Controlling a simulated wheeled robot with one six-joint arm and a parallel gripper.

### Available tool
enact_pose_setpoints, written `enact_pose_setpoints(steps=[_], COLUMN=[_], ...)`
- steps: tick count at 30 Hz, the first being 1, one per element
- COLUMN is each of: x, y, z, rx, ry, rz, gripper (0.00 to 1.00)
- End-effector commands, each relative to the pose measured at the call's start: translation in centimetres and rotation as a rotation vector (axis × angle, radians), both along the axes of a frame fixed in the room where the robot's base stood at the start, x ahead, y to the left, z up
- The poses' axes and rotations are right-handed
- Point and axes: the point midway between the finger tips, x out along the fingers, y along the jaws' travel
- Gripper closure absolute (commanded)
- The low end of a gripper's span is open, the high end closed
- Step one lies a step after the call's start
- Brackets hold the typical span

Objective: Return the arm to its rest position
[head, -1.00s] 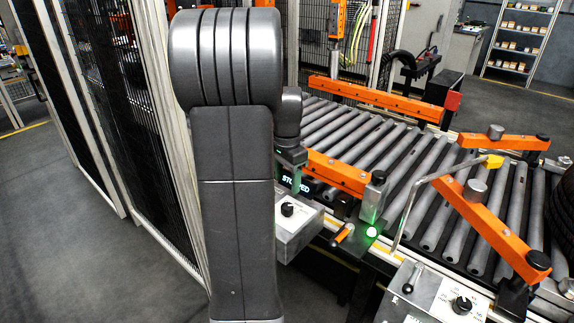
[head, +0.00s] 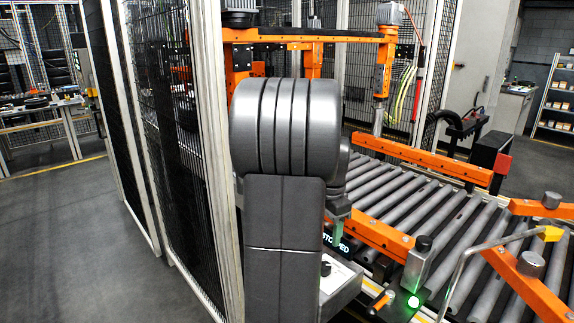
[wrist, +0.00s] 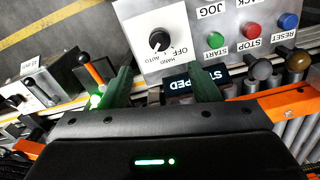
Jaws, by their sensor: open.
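My arm (head: 287,130) stands in the middle of the head view and hides part of the control box and conveyor. My gripper (wrist: 163,88) shows in the wrist view, its two greenish fingers apart with nothing held between them. The fingers reach over the lower edge of a control panel (wrist: 140,22), in front of a display (wrist: 190,80) reading partly "STOPPED". In the head view the gripper is mostly hidden behind my arm.
The roller conveyor (head: 405,205) with orange rails (head: 415,158) lies to the right. A mesh fence (head: 165,130) stands close on the left. A lever with an orange handle (wrist: 92,70) and a glowing green light (head: 413,302) are near the box. Open floor (head: 80,230) lies far left.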

Motion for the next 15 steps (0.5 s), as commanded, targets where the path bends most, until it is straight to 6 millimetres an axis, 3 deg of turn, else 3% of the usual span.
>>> enact_pose_setpoints(steps=[9,15], x=[-0.1,-0.1], y=[0.0,0.0], z=[-6.5,-9.7], rx=[0.001,0.001], ry=[0.006,0.005], rz=[0.0,0.001], gripper=[0.44,0.44])
